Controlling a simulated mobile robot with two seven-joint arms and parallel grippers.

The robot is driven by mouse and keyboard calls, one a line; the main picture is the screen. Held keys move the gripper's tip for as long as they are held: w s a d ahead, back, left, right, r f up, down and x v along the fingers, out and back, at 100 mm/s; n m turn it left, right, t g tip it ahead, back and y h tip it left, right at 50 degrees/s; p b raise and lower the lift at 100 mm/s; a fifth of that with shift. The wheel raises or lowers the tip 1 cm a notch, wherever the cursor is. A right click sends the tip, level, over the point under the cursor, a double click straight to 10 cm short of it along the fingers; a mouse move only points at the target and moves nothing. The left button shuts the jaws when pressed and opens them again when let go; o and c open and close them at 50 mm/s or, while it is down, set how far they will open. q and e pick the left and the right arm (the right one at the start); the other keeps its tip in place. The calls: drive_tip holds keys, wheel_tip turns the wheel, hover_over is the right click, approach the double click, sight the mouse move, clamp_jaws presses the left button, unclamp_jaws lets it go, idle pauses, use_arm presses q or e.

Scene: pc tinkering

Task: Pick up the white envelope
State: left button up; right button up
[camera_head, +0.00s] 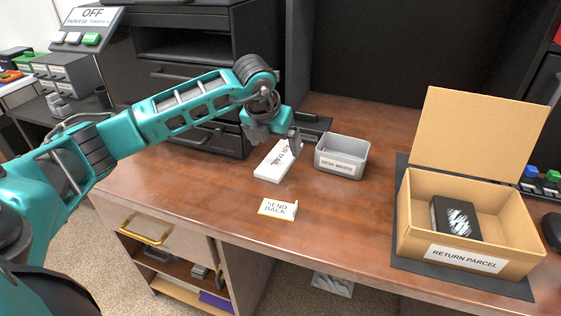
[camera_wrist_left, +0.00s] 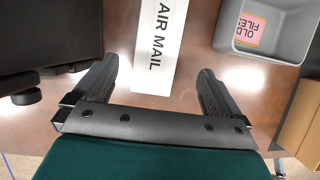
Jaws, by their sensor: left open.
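The white envelope (camera_head: 268,170) lies flat on the wooden desk, left of a small grey bin. In the left wrist view the envelope (camera_wrist_left: 150,55) shows black "AIR MAIL" lettering, with one end between the two fingers. My left gripper (camera_head: 293,145) is above the envelope's far part and hides some of it in the head view. In the left wrist view the gripper (camera_wrist_left: 156,82) is open and empty, one finger on each side of the envelope. I cannot tell the exact height gap. My right gripper is not in view.
The grey bin (camera_head: 341,158) stands close right; a pink "OLD FILES" note (camera_wrist_left: 249,30) shows inside it. A "SEND BACK" card (camera_head: 277,209) is nearer the front edge. An open "RETURN PARCEL" box (camera_head: 415,235) holding a black item (camera_head: 455,218) stands right. Black drawers (camera_head: 205,140) stand behind left.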

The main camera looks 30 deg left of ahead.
sight(280, 157)
use_arm(q)
drive_tip(key=x, duration=0.2)
drive_tip(key=b+x, duration=0.1)
drive_tip(key=x, duration=0.3)
drive_tip(key=shift+w+a, duration=0.25)
drive_tip(key=shift+w, duration=0.1)
drive_tip(key=shift+c, duration=0.2)
drive_tip(key=c, duration=1.1)
